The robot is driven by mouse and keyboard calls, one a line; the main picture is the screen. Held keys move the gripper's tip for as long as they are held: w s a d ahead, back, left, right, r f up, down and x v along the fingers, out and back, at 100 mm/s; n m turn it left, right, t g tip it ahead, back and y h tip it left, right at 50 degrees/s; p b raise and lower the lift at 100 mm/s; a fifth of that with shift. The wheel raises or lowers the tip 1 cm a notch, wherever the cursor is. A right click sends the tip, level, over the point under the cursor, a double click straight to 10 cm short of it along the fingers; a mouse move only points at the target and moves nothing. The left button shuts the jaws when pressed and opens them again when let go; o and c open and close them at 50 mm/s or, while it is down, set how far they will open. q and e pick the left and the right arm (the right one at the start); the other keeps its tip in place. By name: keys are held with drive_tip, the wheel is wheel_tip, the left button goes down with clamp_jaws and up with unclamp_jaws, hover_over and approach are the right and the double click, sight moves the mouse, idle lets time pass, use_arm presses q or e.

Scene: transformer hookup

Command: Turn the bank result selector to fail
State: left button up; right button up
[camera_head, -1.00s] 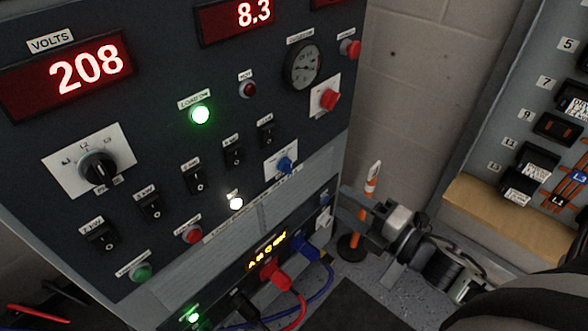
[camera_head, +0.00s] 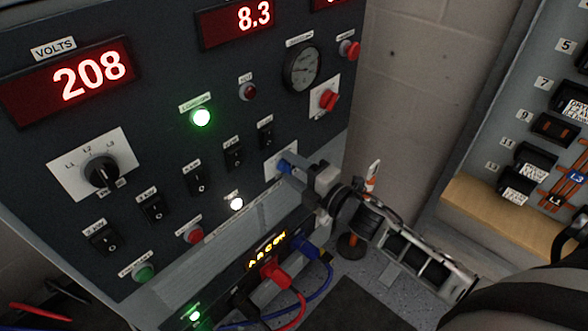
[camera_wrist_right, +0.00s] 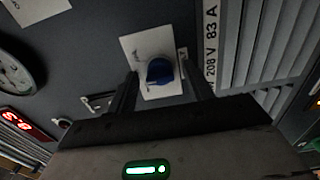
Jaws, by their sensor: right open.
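The selector is a blue knob (camera_head: 284,167) on a white plate (camera_head: 272,164) low on the right of the dark panel. In the right wrist view the blue knob (camera_wrist_right: 160,71) stands on its white plate (camera_wrist_right: 135,46) between my finger tips. The plate's lettering is too small to read. My right gripper (camera_head: 296,171) is open at the knob, with a finger on either side of it in the wrist view (camera_wrist_right: 160,92). I cannot tell whether the fingers touch the knob. My left gripper is not in view.
A red knob (camera_head: 329,99) and a gauge (camera_head: 302,68) sit above the selector. Black rocker switches (camera_head: 234,156) lie to its left. Below are red and blue plugs (camera_head: 273,273) with cables. An orange-and-white post (camera_head: 372,176) and a breaker panel (camera_head: 520,110) stand to the right.

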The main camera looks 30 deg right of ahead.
drive_tip(key=c, duration=1)
